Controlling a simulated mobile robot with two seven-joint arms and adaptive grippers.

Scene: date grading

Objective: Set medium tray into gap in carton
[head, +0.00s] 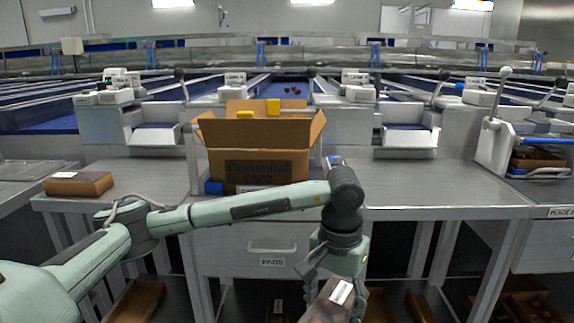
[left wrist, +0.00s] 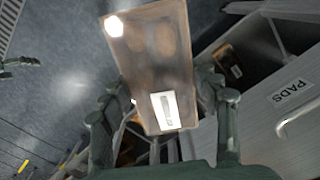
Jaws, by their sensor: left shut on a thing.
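A brown tray (left wrist: 155,62) with a white label is held in my left gripper (head: 335,290), which is shut on it. In the head view the tray (head: 322,303) is cut by the bottom edge, below and in front of the table's front edge. In the left wrist view it is tilted between the fingers, its label near the gripper. The open cardboard carton (head: 232,164) stands on the table with its flaps spread, above and left of the gripper. Its inside and the gap are hidden by its front wall.
Another brown tray (head: 78,184) with a label lies at the table's left end. Yellow pieces (head: 273,107) show at the carton's top, and a blue block (head: 213,187) sits by its lower left. A drawer labelled PADS (head: 225,248) is below.

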